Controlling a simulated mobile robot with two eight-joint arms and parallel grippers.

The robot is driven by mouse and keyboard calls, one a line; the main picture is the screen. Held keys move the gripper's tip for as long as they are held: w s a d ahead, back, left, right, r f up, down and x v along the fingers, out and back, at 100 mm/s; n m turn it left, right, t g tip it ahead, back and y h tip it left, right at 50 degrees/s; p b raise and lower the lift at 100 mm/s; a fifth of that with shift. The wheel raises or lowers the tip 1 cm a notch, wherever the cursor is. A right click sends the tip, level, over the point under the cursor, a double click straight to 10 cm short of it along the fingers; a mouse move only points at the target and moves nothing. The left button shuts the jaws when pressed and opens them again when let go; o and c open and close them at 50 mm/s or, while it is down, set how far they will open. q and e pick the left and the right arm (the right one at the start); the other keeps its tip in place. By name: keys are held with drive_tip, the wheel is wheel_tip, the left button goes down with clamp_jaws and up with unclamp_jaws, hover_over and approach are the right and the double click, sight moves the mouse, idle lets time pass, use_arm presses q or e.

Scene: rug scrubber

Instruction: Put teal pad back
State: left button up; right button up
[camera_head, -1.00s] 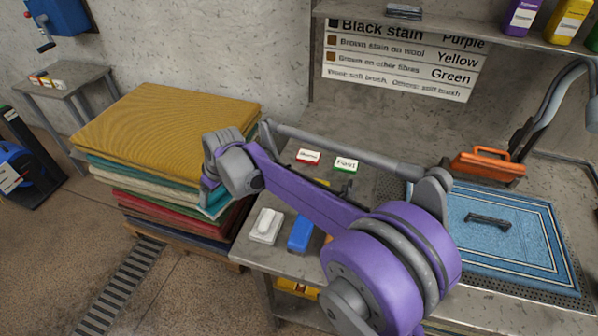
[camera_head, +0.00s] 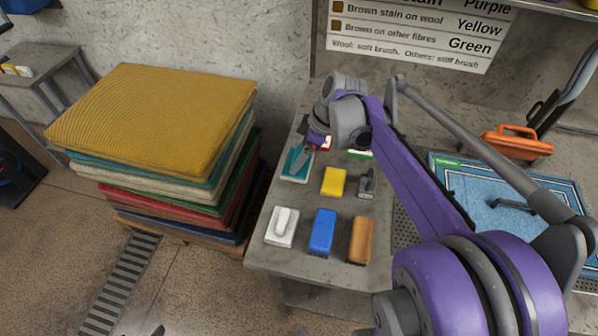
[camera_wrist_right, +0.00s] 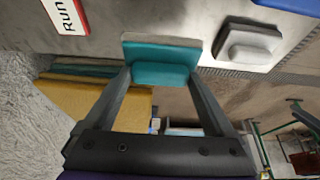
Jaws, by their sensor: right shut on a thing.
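The teal pad (camera_head: 295,165) is at the left of the back row of small items on the grey worktop. My right gripper (camera_head: 308,153) reaches down to it from behind, shut on its raised teal grip. In the right wrist view the teal pad (camera_wrist_right: 162,64) sits between the fingertips (camera_wrist_right: 160,72), its paler base against or just above the worktop; I cannot tell if it touches. My left gripper is not clearly in view.
A yellow pad (camera_head: 333,181) and a grey item (camera_head: 367,183) are right of the teal pad. White (camera_head: 282,227), blue (camera_head: 322,232) and brown (camera_head: 360,240) blocks stand in front. A rug stack (camera_head: 150,110) is left. A blue rug (camera_head: 480,190) lies right.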

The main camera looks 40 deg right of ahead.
wheel_tip(320, 180, down, 6)
drive_tip(key=shift+w+r, duration=0.1)
idle(0.4)
drive_tip(key=shift+b, duration=0.35)
drive_tip(key=o, duration=1)
drive_tip(key=shift+c, duration=0.2)
